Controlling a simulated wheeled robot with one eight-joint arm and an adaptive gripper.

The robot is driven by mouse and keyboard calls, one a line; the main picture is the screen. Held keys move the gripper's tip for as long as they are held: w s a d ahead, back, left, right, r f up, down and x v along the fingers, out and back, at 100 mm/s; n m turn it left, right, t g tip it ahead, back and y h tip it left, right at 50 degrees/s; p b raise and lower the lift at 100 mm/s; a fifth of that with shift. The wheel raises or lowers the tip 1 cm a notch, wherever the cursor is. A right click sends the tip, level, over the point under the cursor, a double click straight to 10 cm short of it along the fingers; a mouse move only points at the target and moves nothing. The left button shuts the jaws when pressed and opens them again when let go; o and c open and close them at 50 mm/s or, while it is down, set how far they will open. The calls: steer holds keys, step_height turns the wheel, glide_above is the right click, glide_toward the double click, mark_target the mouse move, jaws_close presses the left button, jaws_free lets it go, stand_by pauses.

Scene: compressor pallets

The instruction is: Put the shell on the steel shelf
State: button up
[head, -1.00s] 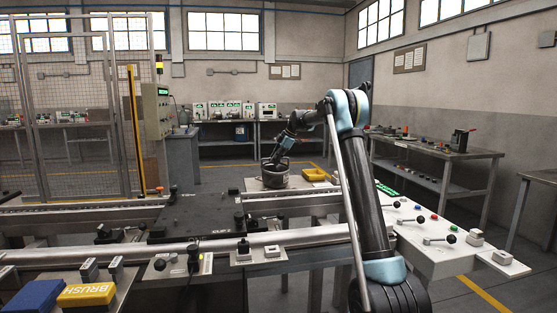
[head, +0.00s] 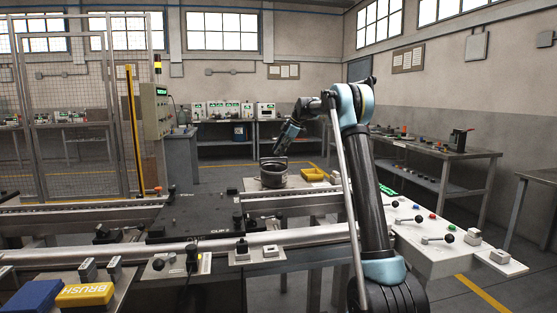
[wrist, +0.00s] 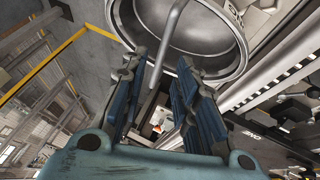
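The shell (head: 272,174), a dark round open-topped bowl, stands upright on a pale flat top (head: 250,186) beyond the conveyor in the head view. I cannot tell whether this top is the steel shelf. In the wrist view the shell (wrist: 210,68) shows its grey rim and hollow inside, with a bent tube across it. My gripper (head: 280,154) is just above the shell in the head view. In the wrist view my gripper (wrist: 158,75) has its two blue fingers apart with nothing held between them. Whether a fingertip touches the shell is unclear.
A yellow tray (head: 314,175) lies right of the shell. A black plate (head: 195,220) sits on the conveyor in front. A white control panel (head: 430,240) with knobs is at right. A workbench with a lower shelf (head: 422,180) stands behind it.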

steer(key=w+v, duration=0.1)
steer(key=v, duration=0.4)
steer(key=s+d+r+m+h, duration=0.1)
steer(key=s+d+m, duration=0.25)
steer(key=s, duration=0.55)
steer(key=s+d+r+m+h, duration=0.1)
steer(key=s+d+m, duration=0.1)
steer(key=s+d, duration=0.5)
steer(key=s+d+f+m+h, duration=0.1)
steer(key=s+d+f+m, duration=0.2)
steer(key=s, duration=0.8)
steer(key=s+d+f+m, duration=0.4)
steer(key=s+f, duration=0.2)
steer(key=s, duration=0.6)
steer(key=s+d+f+m+h, duration=0.1)
steer(key=s+d+f+m, duration=0.2)
steer(key=s, duration=0.9)
steer(key=shift+s+d+f+m+h, duration=0.1)
steer(key=shift+d+f+m+h, duration=0.1)
steer(key=shift+f, duration=0.35)
steer(key=shift+s+d+f+m+h, duration=0.1)
steer(key=shift+s+f+m, duration=0.05)
steer(key=shift+f, duration=0.4)
steer(key=s+d+f+m, duration=0.2)
steer(key=s+f, duration=0.5)
steer(key=s+d+f+m+h, duration=0.1)
steer(key=s+d+f+m, duration=0.2)
steer(key=s+f, duration=0.4)
steer(key=shift+s+d+f+m, duration=0.3)
steer(key=shift+f, duration=0.35)
